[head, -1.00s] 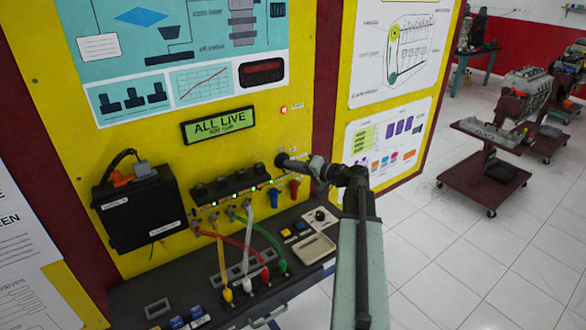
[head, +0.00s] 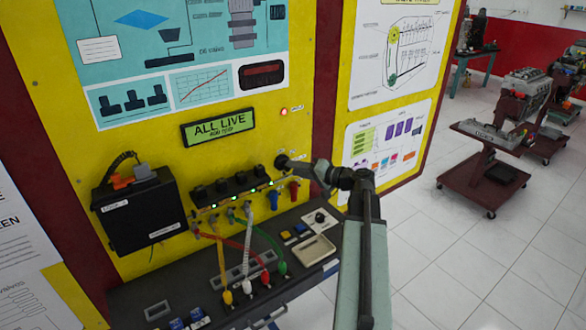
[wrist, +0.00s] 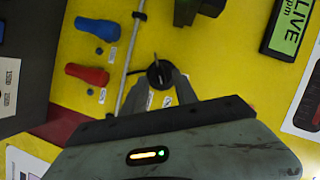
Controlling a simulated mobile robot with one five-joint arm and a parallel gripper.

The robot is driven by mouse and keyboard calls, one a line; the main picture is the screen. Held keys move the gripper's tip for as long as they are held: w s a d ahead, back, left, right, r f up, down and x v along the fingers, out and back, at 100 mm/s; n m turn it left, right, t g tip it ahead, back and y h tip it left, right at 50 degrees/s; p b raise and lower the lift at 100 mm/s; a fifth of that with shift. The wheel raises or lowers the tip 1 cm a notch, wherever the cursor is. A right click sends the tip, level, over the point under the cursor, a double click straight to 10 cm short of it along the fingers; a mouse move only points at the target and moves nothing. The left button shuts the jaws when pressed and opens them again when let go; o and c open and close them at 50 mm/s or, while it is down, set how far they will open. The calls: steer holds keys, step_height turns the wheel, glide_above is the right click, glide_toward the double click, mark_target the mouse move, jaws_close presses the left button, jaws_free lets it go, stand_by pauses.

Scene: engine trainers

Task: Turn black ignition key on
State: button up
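The black ignition key switch (wrist: 159,71) shows in the wrist view as a small round black piece on the yellow panel, with a thin pale key part across it. My gripper (wrist: 160,84) is right in front of it, its two grey fingers apart, one on each side of the switch. I see no finger closed on the key. In the head view my gripper (head: 300,166) reaches the panel right of the row of black coils, and it largely hides the key there.
A red plug (wrist: 87,74) and a blue plug (wrist: 98,29) are left of the key in the wrist view, with a metal rod (wrist: 131,50) between.

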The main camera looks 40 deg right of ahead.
steer(key=v, duration=0.6)
steer(key=shift+p, duration=0.4)
